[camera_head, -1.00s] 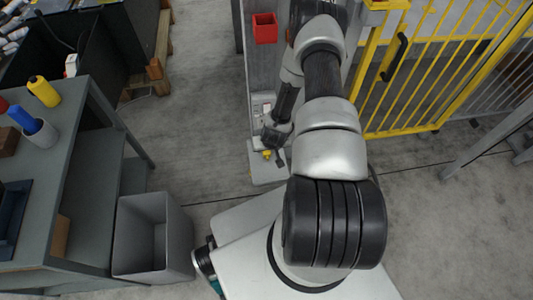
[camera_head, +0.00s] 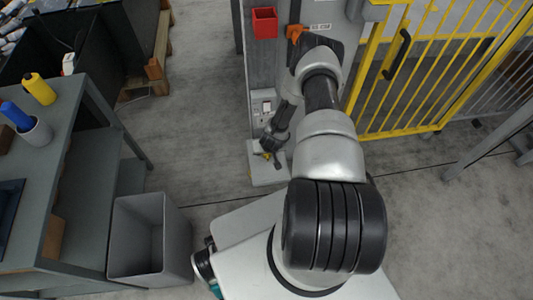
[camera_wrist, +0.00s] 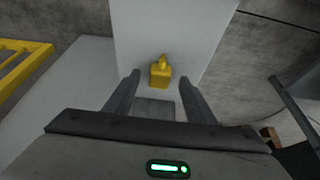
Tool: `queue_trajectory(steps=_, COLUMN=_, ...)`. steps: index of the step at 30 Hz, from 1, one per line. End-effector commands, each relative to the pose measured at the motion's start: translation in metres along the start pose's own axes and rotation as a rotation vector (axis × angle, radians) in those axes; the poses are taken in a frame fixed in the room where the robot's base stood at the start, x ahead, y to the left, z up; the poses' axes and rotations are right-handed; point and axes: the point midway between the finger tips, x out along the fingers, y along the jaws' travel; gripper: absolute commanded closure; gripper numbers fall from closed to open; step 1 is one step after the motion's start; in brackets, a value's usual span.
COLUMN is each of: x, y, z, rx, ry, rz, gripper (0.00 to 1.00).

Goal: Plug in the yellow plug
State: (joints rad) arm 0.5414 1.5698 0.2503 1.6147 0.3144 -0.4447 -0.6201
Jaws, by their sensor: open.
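The yellow plug (camera_wrist: 160,72) is a small block with a narrower top. In the wrist view it stands on a light grey surface, between and just beyond my fingertips. My gripper (camera_wrist: 160,78) is open and empty, with one finger on each side of the plug and gaps on both sides; I cannot tell the height between them. In the head view my gripper (camera_head: 273,157) is low at the foot of the grey column, and only a little yellow of the plug shows beside it. A small light plate (camera_head: 266,107) is on the column above; I cannot tell if it is the socket.
The grey column (camera_head: 260,70) carries a red bin (camera_head: 264,23). A yellow gate (camera_head: 430,80) stands to the right. A workbench (camera_head: 50,170) and a grey waste bin (camera_head: 150,238) are at the left. The floor between bench and column is clear.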

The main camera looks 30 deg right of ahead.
Motion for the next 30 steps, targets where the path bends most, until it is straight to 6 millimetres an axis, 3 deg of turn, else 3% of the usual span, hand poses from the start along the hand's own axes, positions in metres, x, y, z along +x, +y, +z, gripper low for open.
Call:
queue_trajectory(steps=4, x=0.019, y=0.000, z=0.001, rx=0.001, ry=-0.001, rz=0.000, gripper=0.50)
queue_trajectory(steps=16, x=0.021, y=0.000, z=0.000, rx=0.000, ry=0.000, rz=0.000, gripper=0.50)
queue_trajectory(steps=24, x=0.021, y=0.000, z=0.000, rx=0.000, ry=0.000, rz=0.000, gripper=0.92)
queue_trajectory(steps=30, x=0.021, y=0.000, z=0.000, rx=0.000, ry=0.000, rz=0.000, gripper=0.92)
